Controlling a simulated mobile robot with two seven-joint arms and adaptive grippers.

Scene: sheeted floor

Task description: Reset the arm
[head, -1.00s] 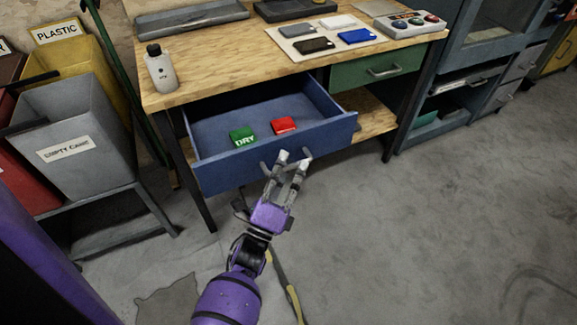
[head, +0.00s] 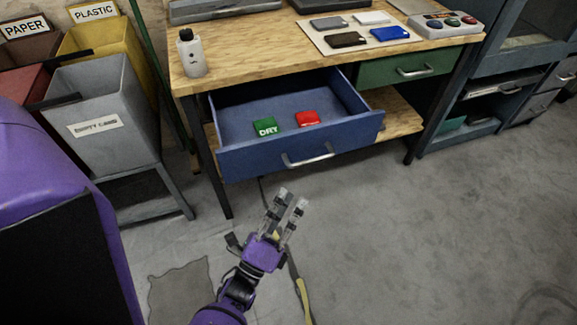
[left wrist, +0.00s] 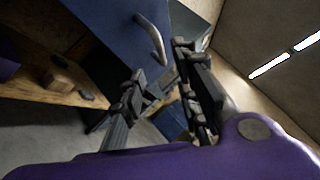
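My left arm is purple, and its gripper (head: 290,200) is in front of and below the open blue drawer (head: 345,140) in the head view. Its two fingers are spread apart with nothing between them. The drawer's metal handle (head: 308,157) is free, a little above the fingertips. In the left wrist view, the gripper's fingers (left wrist: 165,85) are apart, and the handle (left wrist: 152,38) shows just beyond them against the blue drawer front (left wrist: 105,30). A green packet marked DRY (head: 265,127) and a red packet (head: 307,118) lie inside the drawer. My right gripper is not in view.
The wooden workbench (head: 270,55) holds a bottle (head: 192,55), a mat with several cards and a button box (head: 447,24). A closed green drawer (head: 410,68) is at its right. Bins (head: 105,110) stand at the left. The concrete floor (head: 430,240) at right is clear.

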